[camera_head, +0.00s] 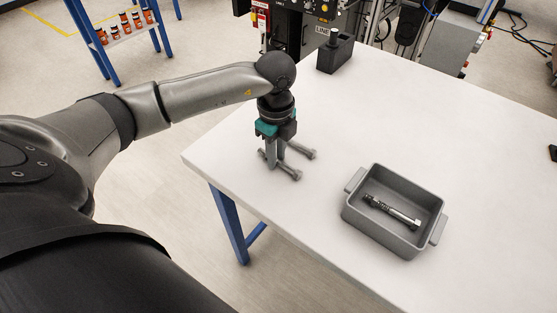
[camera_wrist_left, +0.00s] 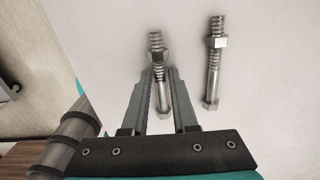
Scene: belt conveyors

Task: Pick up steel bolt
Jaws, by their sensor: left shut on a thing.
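My left gripper (camera_head: 272,162) points down at the white table near its left edge. It is shut on a steel bolt (camera_head: 290,172), which also shows between the fingers in the left wrist view (camera_wrist_left: 157,58). The bolt carries a nut, and its lower part is partly hidden by the fingers. I cannot tell whether it touches the table. A second steel bolt (camera_head: 304,151) with a nut lies on the table just beside, to the right of the fingers in the left wrist view (camera_wrist_left: 214,70). My right gripper is not in view.
A grey bin (camera_head: 353,210) with side handles stands on the white table (camera_head: 400,110) to the right, with another bolt (camera_head: 392,210) inside. A dark box (camera_head: 335,55) stands at the back edge. The table between them is clear.

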